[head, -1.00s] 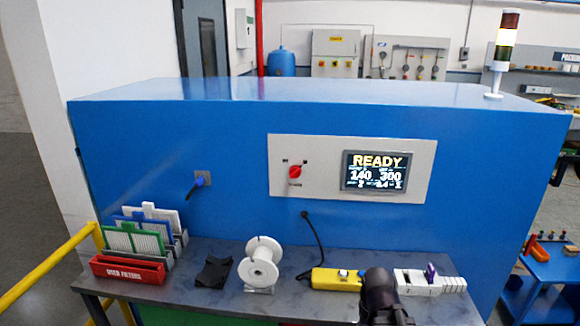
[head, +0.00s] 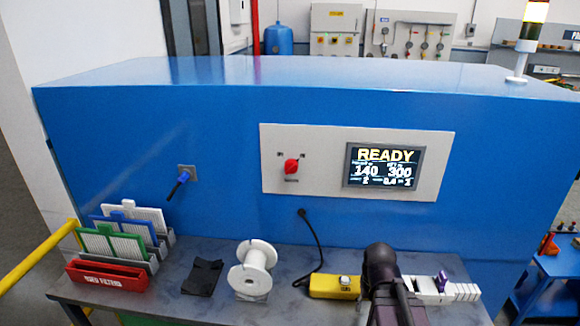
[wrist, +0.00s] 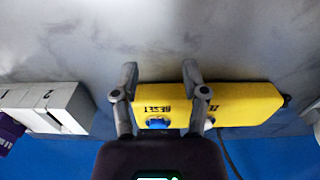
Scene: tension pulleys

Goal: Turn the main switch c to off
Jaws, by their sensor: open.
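A red rotary switch (head: 291,166) sits on the left part of the light grey control panel (head: 350,190), on the front of the blue machine. Small labels surround its knob but are too small to read. The switch does not show in the wrist view. My gripper (wrist: 158,68) is open and empty in the wrist view, its two fingers pointing at the grey worktop near a yellow box (wrist: 245,103). In the head view my dark arm stands at the lower right, in front of the worktop, well below the switch.
The screen (head: 384,167) right of the switch reads READY. A blue-handled lever (head: 183,178) is on the machine's left. On the worktop are a filter rack (head: 120,235), a white spool (head: 253,268), the yellow box with a cable, and a white device (head: 460,291).

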